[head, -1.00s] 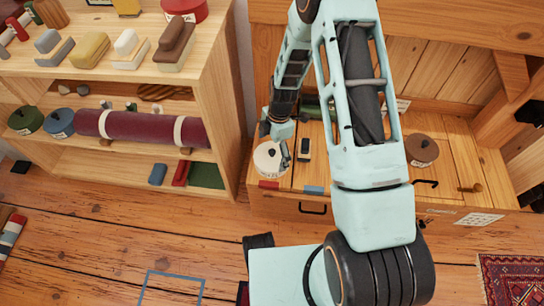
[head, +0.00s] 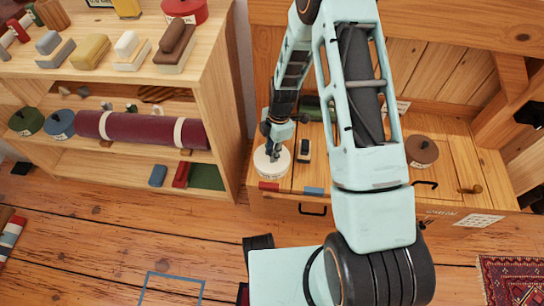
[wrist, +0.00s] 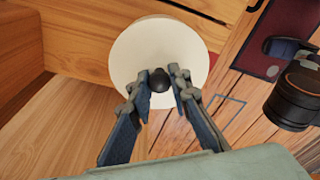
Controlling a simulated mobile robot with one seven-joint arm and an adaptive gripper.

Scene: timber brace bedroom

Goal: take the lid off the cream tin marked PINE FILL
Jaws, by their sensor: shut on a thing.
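The cream tin (head: 268,172) stands at the left end of the wooden bench top; its label is too small to read here. In the wrist view my gripper (wrist: 160,95) hides part of the lid's near side. The lid appears to sit on the tin; the seam is not clear.
A small dark-topped block (head: 304,150) stands just right of the tin. A brown round tin (head: 421,150) is farther right on the bench. Red (head: 268,186) and blue (head: 313,190) pieces lie at the front edge. A shelf unit (head: 228,100) rises close on the left.

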